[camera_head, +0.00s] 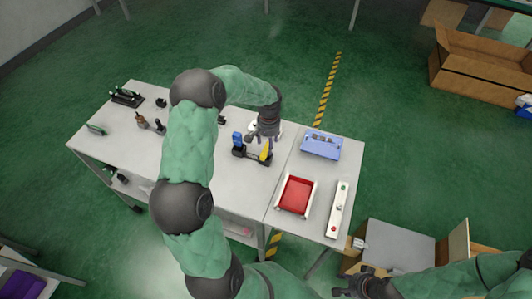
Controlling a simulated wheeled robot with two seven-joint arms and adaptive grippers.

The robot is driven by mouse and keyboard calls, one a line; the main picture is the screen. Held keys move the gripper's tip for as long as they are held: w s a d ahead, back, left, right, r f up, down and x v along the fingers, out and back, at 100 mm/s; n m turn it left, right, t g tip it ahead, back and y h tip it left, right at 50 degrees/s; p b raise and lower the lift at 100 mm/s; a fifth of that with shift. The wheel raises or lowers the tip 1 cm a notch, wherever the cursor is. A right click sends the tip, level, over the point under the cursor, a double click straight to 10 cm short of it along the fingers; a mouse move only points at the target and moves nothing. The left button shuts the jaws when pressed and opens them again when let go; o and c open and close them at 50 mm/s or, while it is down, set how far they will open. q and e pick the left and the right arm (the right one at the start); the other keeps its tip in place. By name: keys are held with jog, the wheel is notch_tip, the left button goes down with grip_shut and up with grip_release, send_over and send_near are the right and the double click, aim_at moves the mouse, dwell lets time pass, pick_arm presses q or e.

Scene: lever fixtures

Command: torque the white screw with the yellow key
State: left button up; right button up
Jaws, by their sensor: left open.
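My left gripper (262,138) reaches down over the middle of the table, open, just above a small black fixture (252,155). A yellow piece (265,153), which looks like the yellow key, stands at the fixture's right side, just below the fingers. Whether the fingers touch it, I cannot tell. A blue piece (237,138) stands at the fixture's left side. A white part shows partly behind the gripper; I cannot tell whether it is the white screw. My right gripper (368,287) is low at the bottom right, away from the table; its finger opening is unclear.
On the table's right part are a blue box (321,145), a red-lined white tray (297,195) and a white strip with buttons (339,209). Small dark tools (126,97) lie at the far left. My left arm hides the table's middle left. Bare tabletop (240,185) lies in front of the fixture.

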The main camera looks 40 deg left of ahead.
aim_at(267, 149)
pick_arm(q)
jog(key=f, duration=0.4)
jog(key=shift+s+b, duration=0.35)
jog(key=shift+f, duration=0.55)
grip_shut()
